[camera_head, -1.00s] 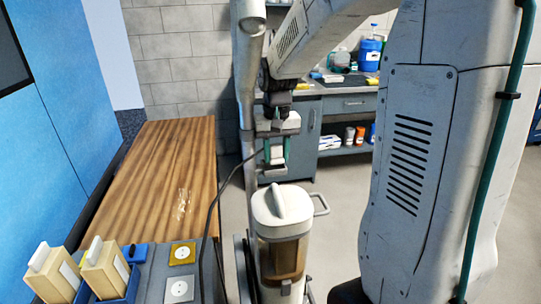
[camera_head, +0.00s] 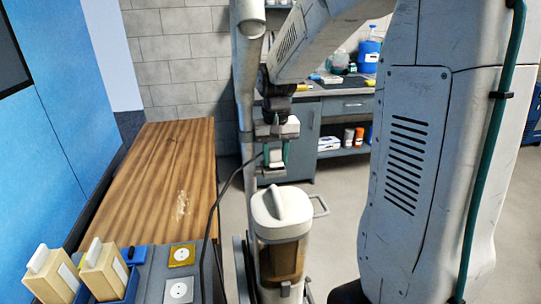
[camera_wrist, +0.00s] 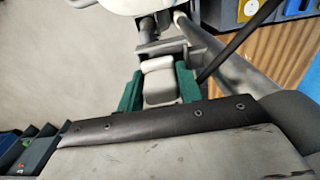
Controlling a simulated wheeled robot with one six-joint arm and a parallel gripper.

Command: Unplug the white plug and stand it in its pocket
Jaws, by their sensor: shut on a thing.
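The white plug (camera_head: 276,156) is between the green fingers of my gripper (camera_head: 275,160), high above the floor and behind a lidded canister. A dark cable runs from it down to the left. In the wrist view the plug (camera_wrist: 159,82) sits between the two green fingers (camera_wrist: 160,90), which are shut on it. Two sockets, one with a yellow plate (camera_head: 181,256) and one with a pale plate (camera_head: 179,291), are on the grey bench at lower left. Both show empty faces. A blue holder (camera_head: 135,254) is beside them; I cannot tell whether it is the pocket.
The canister (camera_head: 283,235) with a pale lid stands below and in front of my gripper. Two cream boxes (camera_head: 105,268) stand in blue trays at lower left. A wooden tabletop (camera_head: 150,190) lies left, mostly clear. A grey cabinet (camera_head: 293,148) stands behind.

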